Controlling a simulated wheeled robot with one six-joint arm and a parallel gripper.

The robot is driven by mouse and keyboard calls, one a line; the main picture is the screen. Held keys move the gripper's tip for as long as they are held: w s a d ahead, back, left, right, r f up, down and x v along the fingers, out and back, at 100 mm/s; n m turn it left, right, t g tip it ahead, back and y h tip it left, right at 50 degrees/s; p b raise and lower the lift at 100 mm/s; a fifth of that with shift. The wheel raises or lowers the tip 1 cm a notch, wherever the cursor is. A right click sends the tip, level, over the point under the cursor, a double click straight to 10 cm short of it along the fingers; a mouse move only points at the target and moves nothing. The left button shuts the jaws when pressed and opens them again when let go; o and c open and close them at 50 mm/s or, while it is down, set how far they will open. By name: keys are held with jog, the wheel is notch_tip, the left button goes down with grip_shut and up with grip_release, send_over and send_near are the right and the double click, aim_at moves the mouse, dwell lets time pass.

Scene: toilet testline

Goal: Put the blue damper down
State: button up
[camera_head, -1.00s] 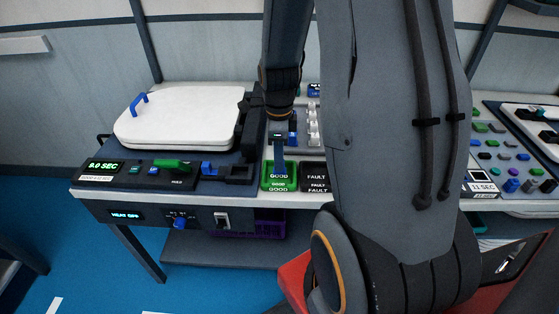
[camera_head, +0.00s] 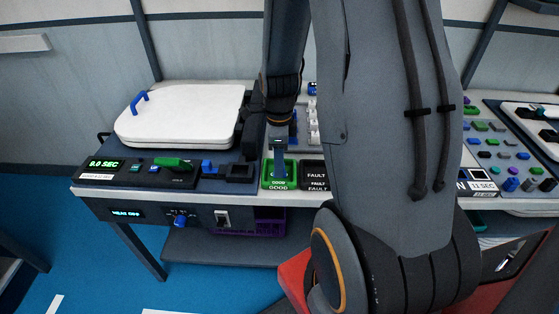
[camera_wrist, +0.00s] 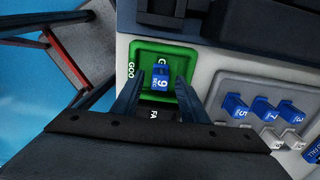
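The blue damper (camera_wrist: 162,75), marked with a white 9, shows in the wrist view over the green tray (camera_wrist: 186,57) labelled GOOD. My gripper (camera_wrist: 161,77) has one finger on each side of it. Whether the fingers press on the damper or stand slightly apart from it is not clear. Whether the damper rests on the tray floor is also hard to tell. In the head view my gripper (camera_head: 280,165) points down into the green tray (camera_head: 279,184), and the damper is not clearly made out there.
A dark FAULT tray (camera_head: 314,176) adjoins the green tray. A rack (camera_wrist: 260,110) in the wrist view holds several blue and white dampers. A white toilet seat lid (camera_head: 180,115) lies on the station at left. Another bench (camera_head: 510,150) with small parts stands at right.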

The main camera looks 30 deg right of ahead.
notch_tip(320, 180, up, 11)
jog(key=b, duration=0.2)
jog(key=s+a+f+n, duration=0.1)
jog(key=s+a+n, duration=0.2)
jog(key=n, duration=0.9)
jog(key=s+a+f+n+t, duration=0.1)
jog(key=s+a+n, duration=0.3)
jog(key=a+n, duration=0.5)
jog(key=shift+s+a+n, duration=0.3)
jog(key=shift+a+n, duration=0.1)
jog(key=shift+n, duration=1.5)
